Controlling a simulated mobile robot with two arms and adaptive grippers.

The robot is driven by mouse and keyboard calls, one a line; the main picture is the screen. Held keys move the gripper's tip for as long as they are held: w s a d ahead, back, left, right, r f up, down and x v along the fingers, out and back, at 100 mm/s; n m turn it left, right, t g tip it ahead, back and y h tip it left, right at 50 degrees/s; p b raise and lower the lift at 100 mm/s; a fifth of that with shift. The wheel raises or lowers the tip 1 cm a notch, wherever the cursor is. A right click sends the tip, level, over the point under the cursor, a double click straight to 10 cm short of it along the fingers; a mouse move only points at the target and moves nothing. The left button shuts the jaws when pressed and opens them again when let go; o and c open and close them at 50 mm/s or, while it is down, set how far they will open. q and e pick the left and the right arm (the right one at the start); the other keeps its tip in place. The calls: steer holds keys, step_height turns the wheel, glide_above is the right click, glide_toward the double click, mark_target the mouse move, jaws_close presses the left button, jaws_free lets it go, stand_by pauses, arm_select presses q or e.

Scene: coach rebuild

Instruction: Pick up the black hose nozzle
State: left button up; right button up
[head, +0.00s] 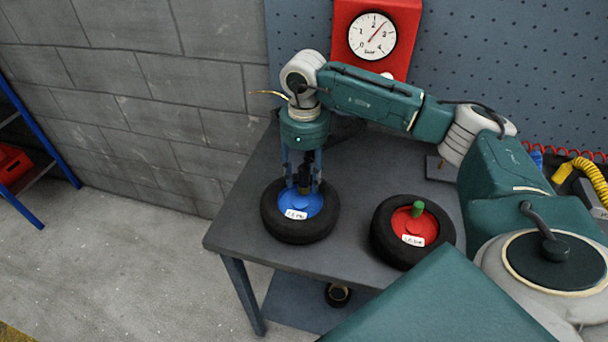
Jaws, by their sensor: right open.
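A small dark upright piece (304,175), which looks like the black hose nozzle, stands at the middle of the blue wheel hub (310,206). The hub sits in a black tyre (299,233) lying flat on the grey bench. My right gripper (303,186) points straight down over this wheel. Its fingers are open, one on each side of the dark piece, with their tips close to the hub. The fingers partly hide the piece, and I cannot tell whether they touch it. My left gripper is not in view.
A second tyre (381,237) with a red hub (425,225) and green cap (418,209) lies to the right on the bench (235,224). A red gauge box (403,25) hangs behind. A yellow coiled hose (592,178) is at far right. The bench's left end is clear.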

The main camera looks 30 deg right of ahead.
jaws_close()
steer(key=shift+r, duration=0.1)
steer(key=shift+w+r, duration=0.1)
steer(key=shift+r, duration=0.4)
step_height(320, 180, up, 10)
steer(key=b, duration=0.2)
steer(key=shift+a+b, duration=0.1)
steer(key=shift+b, duration=0.3)
step_height(320, 180, up, 14)
steer(key=p, duration=0.6)
steer(key=shift+f+p, duration=0.2)
steer(key=shift+p, duration=0.15)
